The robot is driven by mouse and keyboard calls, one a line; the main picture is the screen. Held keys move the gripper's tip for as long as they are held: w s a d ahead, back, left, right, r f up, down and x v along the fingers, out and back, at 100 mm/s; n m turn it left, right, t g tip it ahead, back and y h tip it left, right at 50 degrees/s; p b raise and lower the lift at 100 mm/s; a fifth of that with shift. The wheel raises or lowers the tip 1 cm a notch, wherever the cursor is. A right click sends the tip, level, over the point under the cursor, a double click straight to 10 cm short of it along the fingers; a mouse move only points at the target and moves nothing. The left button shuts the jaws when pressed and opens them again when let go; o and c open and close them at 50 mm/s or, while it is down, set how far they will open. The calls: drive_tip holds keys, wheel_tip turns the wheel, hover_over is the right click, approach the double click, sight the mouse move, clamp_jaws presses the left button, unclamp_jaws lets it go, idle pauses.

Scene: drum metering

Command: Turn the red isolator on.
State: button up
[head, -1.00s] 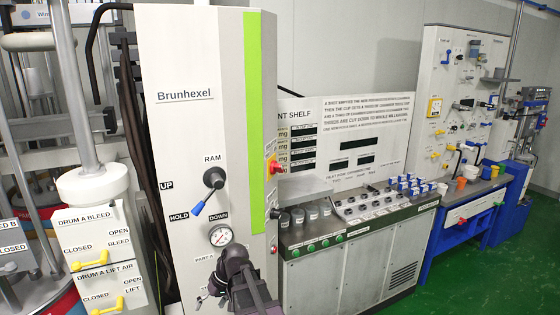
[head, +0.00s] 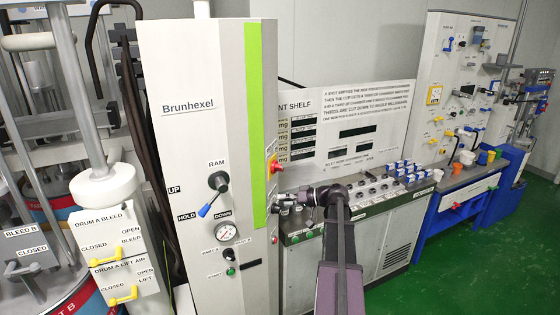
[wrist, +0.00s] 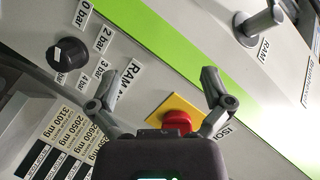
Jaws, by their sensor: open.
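The red isolator (head: 273,165) is a red knob on a yellow plate, on the right side face of the tall Brunhexel cabinet. In the wrist view the isolator (wrist: 177,121) shows between my fingers, nearer the right one, its lower part hidden by my gripper body. A partly covered label beside it begins "ISOL". My gripper (head: 283,203) is below and slightly right of the isolator in the head view. In the wrist view my gripper (wrist: 160,78) has its fingers spread wide and empty. I cannot tell the knob's setting.
A black pressure knob (wrist: 68,55) marked in bar sits near the isolator. The ram lever (head: 212,190) and a gauge (head: 227,232) are on the cabinet front. A bench with several knobs and cups (head: 385,190) extends right. Green floor (head: 400,290) is clear.

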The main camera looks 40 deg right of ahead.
sight(283, 169)
drive_tip(key=s+d+r+t+p, duration=0.2)
drive_tip(key=s+d+r+t, duration=0.2)
drive_tip(key=d+r, duration=0.4)
drive_tip(key=d, duration=0.3)
drive_tip(key=shift+s+d+h+p, duration=0.2)
drive_tip(key=shift+s+h+p, duration=0.1)
drive_tip(key=shift+h, duration=0.1)
drive_tip(key=shift+w+a, duration=0.1)
drive_tip(key=shift+m, duration=0.3)
drive_tip(key=shift+x, duration=6.8)
drive_tip(key=shift+r, duration=0.1)
drive_tip(key=c, duration=1.1)
